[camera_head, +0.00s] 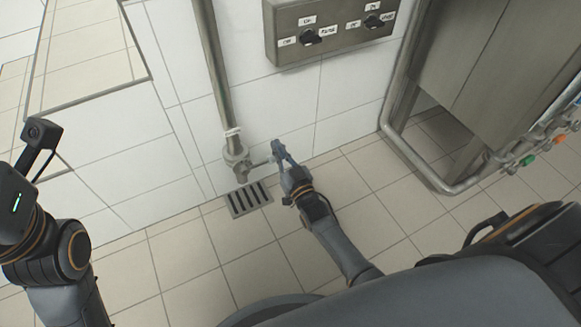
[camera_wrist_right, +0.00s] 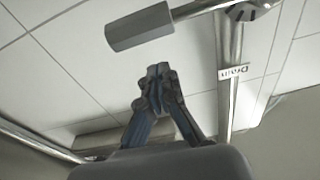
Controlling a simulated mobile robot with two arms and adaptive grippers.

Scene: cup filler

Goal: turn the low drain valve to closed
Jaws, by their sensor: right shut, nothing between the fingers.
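The low drain valve (camera_head: 237,160) sits near the floor at the foot of a vertical pipe, in the head view. Its lever (camera_head: 262,163) sticks out sideways to the right, towards my right gripper (camera_head: 277,148). In the right wrist view the lever's grey grip (camera_wrist_right: 140,27) lies across the top, beyond the fingertips of my right gripper (camera_wrist_right: 158,72). The fingers are shut and empty, with a visible gap between them and the grip in that view. My left wrist is at the left edge of the head view; its gripper fingers are out of the picture.
A floor drain grate (camera_head: 249,199) lies below the valve. The pipe (camera_wrist_right: 228,95) carries a "Drain" label (camera_wrist_right: 233,72). A control box (camera_head: 330,30) with two knobs is on the wall above. A steel frame (camera_head: 420,165) stands to the right. The tiled floor in front is clear.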

